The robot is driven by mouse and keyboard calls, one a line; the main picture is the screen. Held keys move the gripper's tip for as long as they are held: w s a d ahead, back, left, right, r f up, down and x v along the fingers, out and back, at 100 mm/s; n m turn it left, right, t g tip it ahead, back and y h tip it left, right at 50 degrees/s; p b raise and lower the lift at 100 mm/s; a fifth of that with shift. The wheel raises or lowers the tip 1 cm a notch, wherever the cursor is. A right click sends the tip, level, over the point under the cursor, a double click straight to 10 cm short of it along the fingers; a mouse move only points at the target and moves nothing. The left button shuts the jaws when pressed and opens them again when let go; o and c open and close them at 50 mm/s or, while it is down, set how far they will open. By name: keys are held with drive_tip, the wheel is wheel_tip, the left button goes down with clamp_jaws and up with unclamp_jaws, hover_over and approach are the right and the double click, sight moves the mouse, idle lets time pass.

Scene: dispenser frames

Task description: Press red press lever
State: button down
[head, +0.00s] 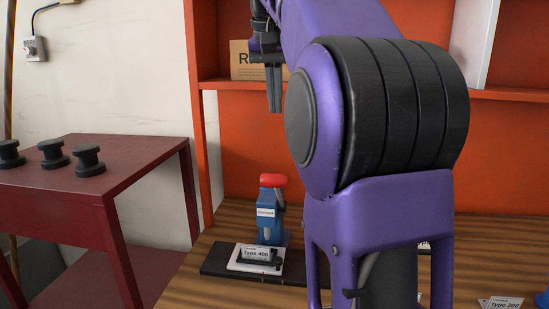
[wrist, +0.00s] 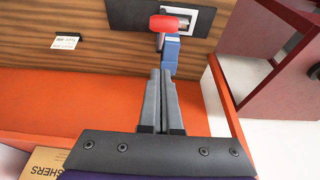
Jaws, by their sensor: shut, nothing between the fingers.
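The red press lever (head: 273,180) tops a blue dispenser (head: 271,212) that stands upright on a dark base plate (head: 215,262) on the wooden table. My gripper (head: 275,108) is above and behind the dispenser in the head view, shut and empty, pointing down. In the wrist view, the shut fingertips (wrist: 160,72) appear just below the blue dispenser body (wrist: 171,52), with the red lever (wrist: 165,23) beyond them. The fingers look apart from the lever. My arm hides much of the right side.
A dark red side table (head: 80,200) with several black spools (head: 88,160) stands at the left. An orange shelf (head: 490,95) with a cardboard box (head: 243,66) rises behind. A "Type 200" card (head: 503,303) lies at the right on the wooden tabletop (head: 472,250).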

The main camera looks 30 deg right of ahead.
drive_tip(key=x, duration=0.9)
drive_tip(key=shift+f+b, duration=0.25)
drive_tip(key=shift+b, duration=0.1)
drive_tip(key=f, duration=0.2)
drive_tip(key=s+f+b, duration=0.1)
drive_tip(key=shift+a, duration=0.25)
drive_tip(key=shift+a+f, duration=0.1)
drive_tip(key=shift+f, duration=0.3)
drive_tip(key=shift+s, duration=0.1)
drive_tip(key=shift+a+f, duration=0.1)
drive_tip(key=shift+f, duration=0.1)
